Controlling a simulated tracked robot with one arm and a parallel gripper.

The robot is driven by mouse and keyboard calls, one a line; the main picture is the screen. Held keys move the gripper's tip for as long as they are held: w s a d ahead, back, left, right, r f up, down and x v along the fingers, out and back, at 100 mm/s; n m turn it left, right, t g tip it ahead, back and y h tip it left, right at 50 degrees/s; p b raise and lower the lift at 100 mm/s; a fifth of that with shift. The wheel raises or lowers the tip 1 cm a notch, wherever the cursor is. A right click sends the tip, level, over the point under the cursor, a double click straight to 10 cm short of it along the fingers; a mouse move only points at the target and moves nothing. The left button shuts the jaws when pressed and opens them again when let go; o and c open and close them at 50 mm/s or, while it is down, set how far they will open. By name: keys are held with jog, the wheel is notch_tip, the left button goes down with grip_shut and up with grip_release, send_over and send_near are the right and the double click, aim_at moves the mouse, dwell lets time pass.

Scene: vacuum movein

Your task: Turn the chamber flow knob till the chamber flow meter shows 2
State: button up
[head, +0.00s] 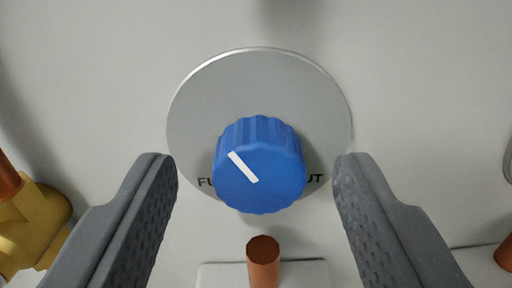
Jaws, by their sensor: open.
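A blue ribbed knob (259,166) with a white pointer line stands on a round grey dial plate (260,80) in the middle of the head view. The white line slants from upper left to lower right. Partly hidden black letters show on the plate, "FU" at the left and "UT" at the right of the knob. My gripper (255,172) is open, with one dark grey finger on each side of the knob and clear gaps between. Neither finger appears to touch the knob. No flow meter is in view.
A copper-coloured rod (263,262) stands below the knob, between the fingers. A yellow fitting (32,232) with a copper-coloured end is at the lower left. Another copper-coloured piece (505,256) shows at the right edge. The pale panel (430,80) above is mostly clear.

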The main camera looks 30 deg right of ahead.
jog(key=shift+w+d, duration=0.1)
jog(key=shift+w, duration=0.1)
jog(key=c, duration=1)
jog(key=shift+o, duration=0.2)
jog(key=shift+m, duration=1.6)
jog(key=o, duration=1)
jog(key=shift+c, duration=0.2)
jog(key=shift+s, duration=0.1)
